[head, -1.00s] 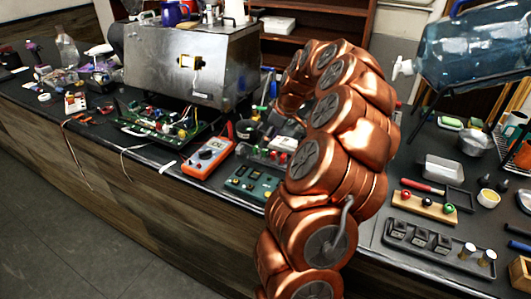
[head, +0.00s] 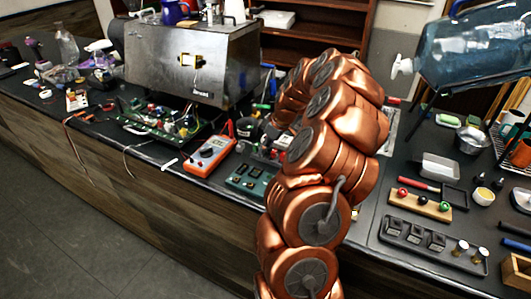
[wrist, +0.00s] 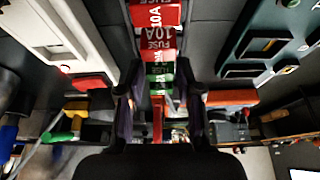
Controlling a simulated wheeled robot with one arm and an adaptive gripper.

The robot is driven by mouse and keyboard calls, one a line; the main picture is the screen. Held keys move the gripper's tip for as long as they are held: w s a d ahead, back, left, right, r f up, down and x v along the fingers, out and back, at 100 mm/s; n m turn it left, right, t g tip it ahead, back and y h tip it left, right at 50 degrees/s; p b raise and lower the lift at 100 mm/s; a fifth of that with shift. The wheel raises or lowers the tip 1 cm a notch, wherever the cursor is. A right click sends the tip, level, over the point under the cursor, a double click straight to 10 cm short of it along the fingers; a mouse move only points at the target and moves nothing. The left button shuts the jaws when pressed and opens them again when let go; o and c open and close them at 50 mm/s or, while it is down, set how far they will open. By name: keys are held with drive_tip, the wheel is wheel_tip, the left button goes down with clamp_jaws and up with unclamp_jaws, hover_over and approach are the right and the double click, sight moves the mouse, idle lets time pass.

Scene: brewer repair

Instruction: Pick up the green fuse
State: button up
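The green fuse (wrist: 160,72) shows in the middle of the wrist view, at the near end of a row with two red 10A fuses (wrist: 157,32). My gripper (wrist: 160,83) has its two dark fingers apart, one on each side of the green fuse. Narrow gaps seem to show between the fingers and the fuse, and I see no clear contact. In the head view my copper arm hides the gripper and the green fuse.
In the head view, an orange multimeter (head: 209,155), a green circuit board (head: 165,122) and a teal box (head: 247,178) lie left of my arm. A metal brewer (head: 190,60) stands behind. A wooden block with coloured knobs (head: 420,205) and a dark tray (head: 425,250) are at right.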

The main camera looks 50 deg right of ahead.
drive_tip(key=c, duration=0.4)
